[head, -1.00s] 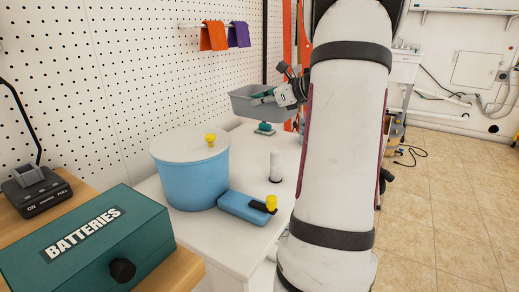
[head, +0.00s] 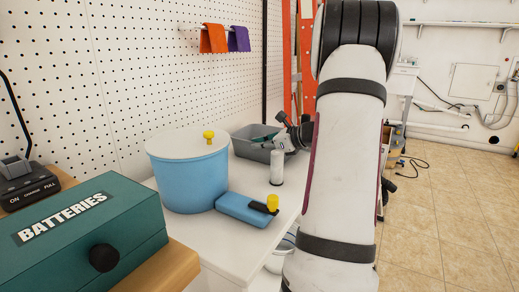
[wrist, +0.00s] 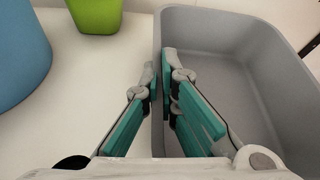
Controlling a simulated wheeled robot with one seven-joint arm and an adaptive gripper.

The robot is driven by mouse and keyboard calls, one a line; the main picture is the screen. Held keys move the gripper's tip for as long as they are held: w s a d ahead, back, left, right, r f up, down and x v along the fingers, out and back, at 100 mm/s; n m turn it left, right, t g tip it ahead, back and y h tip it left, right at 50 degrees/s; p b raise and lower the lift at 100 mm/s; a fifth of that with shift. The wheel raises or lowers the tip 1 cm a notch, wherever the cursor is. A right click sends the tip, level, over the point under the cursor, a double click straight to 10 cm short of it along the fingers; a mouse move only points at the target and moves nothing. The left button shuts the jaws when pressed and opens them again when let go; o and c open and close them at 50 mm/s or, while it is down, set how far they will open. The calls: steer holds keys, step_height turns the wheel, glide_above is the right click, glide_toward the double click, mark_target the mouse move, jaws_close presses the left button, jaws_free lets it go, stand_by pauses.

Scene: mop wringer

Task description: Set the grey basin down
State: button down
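The grey basin (head: 243,147) is at the far part of the white bench, behind the blue tub and the white cylinder. It looks level and low at the bench top; its underside is hidden, so I cannot tell if it touches. My gripper (head: 266,138) is at the basin's right side in the head view. In the wrist view the basin (wrist: 225,35) fills the right half. My gripper (wrist: 160,72) is closed on its side wall there, one teal-padded finger outside and one inside. The basin looks empty where I see into it.
A blue tub (head: 188,180) with a yellow-knobbed lid, a blue case (head: 240,209) and a white cylinder (head: 276,168) stand nearer on the bench. A green container (wrist: 97,14) is left of the basin. A green batteries box (head: 95,235) is at front left.

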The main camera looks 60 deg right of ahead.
steer(key=c, duration=1.8)
jaws_free()
steer(key=shift+r, duration=0.1)
steer(key=p+v, duration=0.3)
steer(key=v, duration=0.9)
steer(key=shift+p, duration=0.3)
